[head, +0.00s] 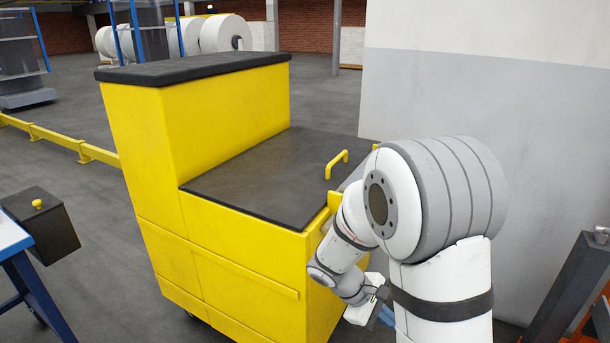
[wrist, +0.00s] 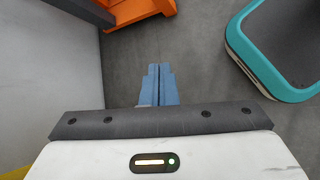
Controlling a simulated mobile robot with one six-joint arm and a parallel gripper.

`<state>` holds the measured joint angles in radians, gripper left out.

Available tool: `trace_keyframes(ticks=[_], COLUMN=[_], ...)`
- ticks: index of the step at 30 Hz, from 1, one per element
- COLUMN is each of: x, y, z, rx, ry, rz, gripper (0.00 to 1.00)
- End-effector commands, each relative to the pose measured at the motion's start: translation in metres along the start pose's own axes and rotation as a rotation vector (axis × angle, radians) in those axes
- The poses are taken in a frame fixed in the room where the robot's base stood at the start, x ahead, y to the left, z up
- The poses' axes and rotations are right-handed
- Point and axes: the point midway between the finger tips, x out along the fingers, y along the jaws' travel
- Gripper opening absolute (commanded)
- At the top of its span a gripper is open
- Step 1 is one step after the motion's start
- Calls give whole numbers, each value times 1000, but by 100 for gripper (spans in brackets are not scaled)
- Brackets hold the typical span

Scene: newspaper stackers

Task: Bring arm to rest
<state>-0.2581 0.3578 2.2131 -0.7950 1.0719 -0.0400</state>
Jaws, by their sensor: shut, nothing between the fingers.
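My gripper (wrist: 158,72) shows in the wrist view with its two blue fingers side by side, shut and empty, pointing at the grey floor. In the head view my white and grey arm is folded at the right, in front of the yellow cart (head: 230,240). The wrist end hangs low by the cart's near right corner. There the blue fingers (head: 386,316) show only in part; my own arm hides the rest.
The cart has a dark flat top and a yellow handle (head: 337,164). A grey-white wall (head: 500,90) stands close on the right. The wrist view shows an orange part (wrist: 140,10) and a teal-edged platform (wrist: 255,60). A yellow rail (head: 60,138) runs at left.

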Motion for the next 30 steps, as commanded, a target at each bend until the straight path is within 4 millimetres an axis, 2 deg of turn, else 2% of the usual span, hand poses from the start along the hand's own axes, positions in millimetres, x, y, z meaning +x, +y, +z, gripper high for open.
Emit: trace_keyframes(ticks=[1, 3, 9, 15, 18, 22, 30], x=[-23, -42, -98, -154, -176, -196, -203], y=[6, 4, -3, -13, -17, -21, -25], z=[28, 54, 120, 174, 193, 208, 214], rx=[71, 164, 425, 671, 771, 859, 906], ry=[38, 88, 248, 422, 502, 577, 617], rz=[-40, -100, -264, -412, -472, -524, -555], gripper=[0, 0, 0, 0, 0, 0, 0])
